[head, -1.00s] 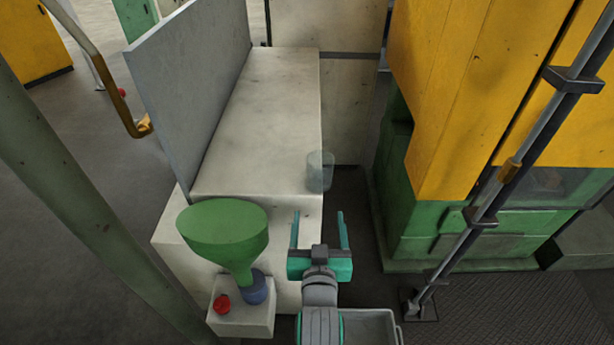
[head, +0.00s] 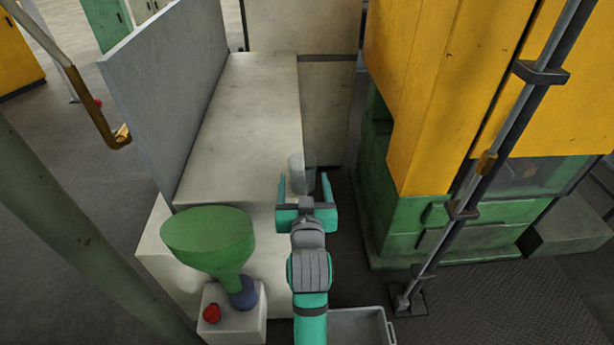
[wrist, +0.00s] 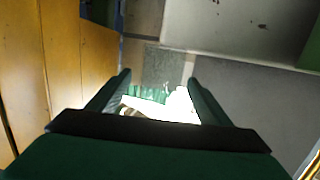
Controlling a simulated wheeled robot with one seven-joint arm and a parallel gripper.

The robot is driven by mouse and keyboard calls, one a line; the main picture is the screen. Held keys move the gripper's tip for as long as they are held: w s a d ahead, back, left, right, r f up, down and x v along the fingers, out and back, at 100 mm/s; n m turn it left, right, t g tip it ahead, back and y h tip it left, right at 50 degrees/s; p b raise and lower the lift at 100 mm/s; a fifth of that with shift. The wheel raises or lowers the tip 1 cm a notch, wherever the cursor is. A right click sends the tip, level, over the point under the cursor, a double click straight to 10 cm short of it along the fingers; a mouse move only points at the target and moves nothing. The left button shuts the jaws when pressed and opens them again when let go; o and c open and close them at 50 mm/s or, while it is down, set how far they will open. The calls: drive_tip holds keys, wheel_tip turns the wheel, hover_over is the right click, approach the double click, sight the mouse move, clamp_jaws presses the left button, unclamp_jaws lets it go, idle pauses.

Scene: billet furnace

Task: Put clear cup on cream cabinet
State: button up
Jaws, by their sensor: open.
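The clear cup (head: 302,170) shows in the head view at the right edge of the cream cabinet's top. The cream cabinet (head: 245,110) is a long pale block with a smooth top. I cannot tell whether the cup rests on that edge or stands beyond it. My gripper (head: 303,177) is open, with its teal fingers pointing toward the cup and its tips overlapping the cup's lower part in the picture. Contact is not clear. In the wrist view, a faint greyish patch lies beyond the spread fingers (wrist: 158,77); I cannot tell whether it is the cup.
A grey upright panel (head: 165,95) runs along the cabinet's left side. A green funnel (head: 208,240) and a red knob (head: 211,314) are at front left. A yellow and green machine (head: 415,100) stands right. A grey bin (head: 365,328) is below. The cabinet top is bare.

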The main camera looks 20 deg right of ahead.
sight(302, 180)
drive_tip(key=x, duration=0.3)
drive_tip(key=shift+w+a+r, duration=0.2)
drive_tip(key=shift+w, duration=0.1)
drive_tip(key=shift+w+d, duration=0.3)
drive_tip(key=shift+w, duration=0.1)
drive_tip(key=shift+d, duration=0.1)
drive_tip(key=c, duration=1.1)
drive_tip(key=shift+w, duration=0.2)
drive_tip(key=shift+c, duration=0.6)
